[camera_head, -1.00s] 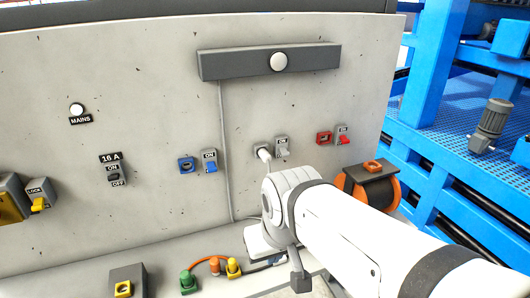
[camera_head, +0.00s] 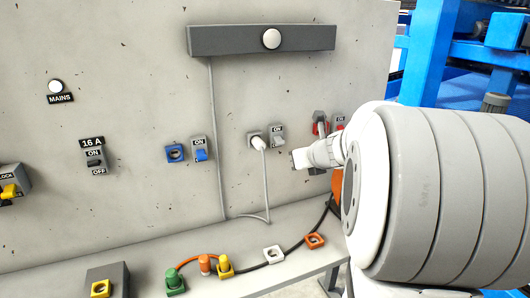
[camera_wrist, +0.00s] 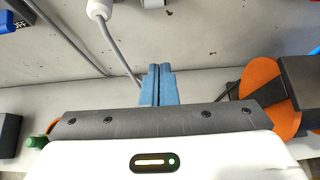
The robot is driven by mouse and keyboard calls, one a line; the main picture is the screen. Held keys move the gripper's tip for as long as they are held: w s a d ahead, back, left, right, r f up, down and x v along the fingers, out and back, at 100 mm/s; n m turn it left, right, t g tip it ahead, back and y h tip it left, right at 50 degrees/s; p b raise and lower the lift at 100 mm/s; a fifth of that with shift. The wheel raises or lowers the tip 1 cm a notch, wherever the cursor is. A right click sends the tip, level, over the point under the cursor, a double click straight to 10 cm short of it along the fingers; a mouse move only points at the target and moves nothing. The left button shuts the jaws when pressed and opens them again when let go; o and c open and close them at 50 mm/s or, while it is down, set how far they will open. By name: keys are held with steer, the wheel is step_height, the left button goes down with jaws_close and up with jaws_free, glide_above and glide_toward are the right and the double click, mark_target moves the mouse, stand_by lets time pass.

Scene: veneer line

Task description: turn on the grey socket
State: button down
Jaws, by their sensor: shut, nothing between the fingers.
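The grey socket (camera_head: 254,138) is on the pale panel, with a white plug (camera_head: 258,144) in it and a grey cord hanging down. Its grey switch (camera_head: 279,142) is just to the right, under an ON label. I cannot tell its setting for sure. In the wrist view the plug (camera_wrist: 99,8) is at the top edge, left of my fingers, and the switch (camera_wrist: 152,3) is cut off above them. My gripper (camera_wrist: 160,68) is shut and empty, its blue fingers together, below the switch and apart from it. In the head view my wrist is right of the switch; the fingertips are not clear.
The blue switch (camera_head: 200,154) is to the left; the red switch (camera_head: 339,124) is to the right, close to my arm. A white round lamp (camera_head: 271,39) sits on the dark bar above. The ledge below holds a yellow plug (camera_head: 224,266) and other connectors.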

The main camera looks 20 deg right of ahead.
mark_target(279, 141)
steer(key=b+x, duration=0.2)
steer(key=x, duration=0.8)
steer(key=r+p, duration=0.1)
steer(key=r, duration=0.1)
steer(key=w+r+p, duration=0.1)
steer(key=r+p, duration=0.1)
steer(key=shift+a, duration=0.1)
steer(key=shift+r+p, duration=0.15)
steer(key=shift+p, duration=0.55)
steer(key=shift+s+r+g+p, duration=0.2)
steer(key=shift+g+p, duration=0.5)
steer(key=shift+p, duration=1.45)
